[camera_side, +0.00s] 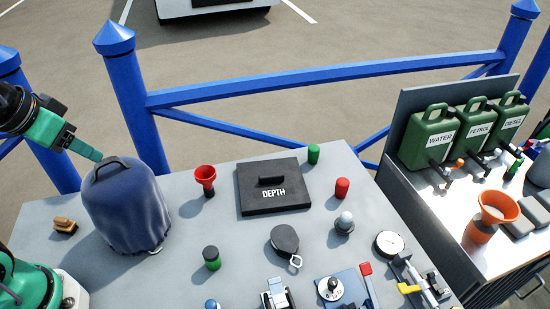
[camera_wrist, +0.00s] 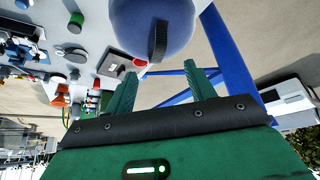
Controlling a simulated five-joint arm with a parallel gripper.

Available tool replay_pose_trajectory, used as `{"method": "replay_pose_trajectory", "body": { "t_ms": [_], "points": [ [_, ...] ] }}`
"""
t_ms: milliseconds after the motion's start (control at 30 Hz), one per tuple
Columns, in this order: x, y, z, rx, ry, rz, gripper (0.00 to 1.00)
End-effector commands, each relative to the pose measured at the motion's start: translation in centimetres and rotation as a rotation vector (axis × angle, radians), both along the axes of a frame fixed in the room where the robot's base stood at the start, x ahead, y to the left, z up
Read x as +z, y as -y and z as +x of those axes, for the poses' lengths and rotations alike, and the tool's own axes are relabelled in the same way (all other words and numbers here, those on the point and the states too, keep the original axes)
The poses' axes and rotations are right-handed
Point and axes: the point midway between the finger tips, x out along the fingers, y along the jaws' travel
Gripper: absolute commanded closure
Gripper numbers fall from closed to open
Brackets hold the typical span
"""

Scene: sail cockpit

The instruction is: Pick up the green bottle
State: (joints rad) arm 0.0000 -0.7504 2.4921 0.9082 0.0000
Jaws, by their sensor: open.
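A short green cylinder with a dark cap (camera_side: 211,259) stands upright on the grey table, right of the blue-covered object. My gripper (camera_side: 97,154) is at the left, beside the top of the blue-covered object (camera_side: 125,210) and well away from both cylinders. In the wrist view my gripper (camera_wrist: 160,72) has its two green fingers apart with nothing held between them. The blue cover and its black handle (camera_wrist: 158,40) show just beyond the fingertips.
A red funnel (camera_side: 205,178), the black DEPTH board (camera_side: 272,187), a red cylinder (camera_side: 342,187) and a dark round block (camera_side: 285,240) share the table. Green jerry cans (camera_side: 432,135) stand on the right-hand bench. A blue railing (camera_side: 330,77) runs behind.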

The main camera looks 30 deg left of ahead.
Motion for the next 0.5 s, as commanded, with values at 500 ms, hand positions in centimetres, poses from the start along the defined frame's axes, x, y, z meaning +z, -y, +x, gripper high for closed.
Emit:
{"method": "replay_pose_trajectory", "body": {
  "t_ms": [500],
  "points": [
    [5.1,1.5,0.9,0.004,-0.049,-0.034,0.45]
  ]
}}
